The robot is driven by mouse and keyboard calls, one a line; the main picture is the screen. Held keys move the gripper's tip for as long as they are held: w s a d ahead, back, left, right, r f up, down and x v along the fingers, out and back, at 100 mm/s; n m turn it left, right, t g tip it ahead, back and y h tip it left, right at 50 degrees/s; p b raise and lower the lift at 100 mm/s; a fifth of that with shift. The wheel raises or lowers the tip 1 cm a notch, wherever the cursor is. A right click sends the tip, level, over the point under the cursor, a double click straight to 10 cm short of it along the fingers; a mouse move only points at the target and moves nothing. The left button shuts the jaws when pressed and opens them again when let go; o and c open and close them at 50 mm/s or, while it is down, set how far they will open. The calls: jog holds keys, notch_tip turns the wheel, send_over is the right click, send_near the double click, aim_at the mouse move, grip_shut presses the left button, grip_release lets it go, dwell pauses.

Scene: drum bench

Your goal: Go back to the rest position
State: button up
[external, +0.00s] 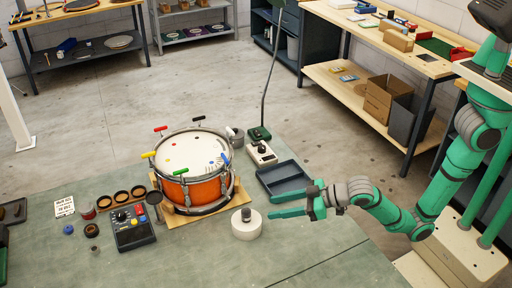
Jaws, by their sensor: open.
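My green and grey gripper (272,205) is open, with nothing visible between its fingers. It hangs over the bench's right part, at the end of my arm reaching in from the right. Just left of its fingertips stands a round white object (248,230) with a grey knob on top. An orange drum (187,192) with a white head sits on a wooden board further left. The gripper looks apart from the drum. Its exact height over the bench cannot be told.
A dark blue tray (284,178) lies just behind the gripper. A lamp base (259,133) and a white device (262,154) are beyond it. A control box (133,232) and several round cups stand at left. The front bench surface (330,262) is clear.

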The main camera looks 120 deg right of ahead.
jog(key=shift+s+a+r, duration=0.15)
jog(key=shift+s, duration=0.2)
dwell(0.3)
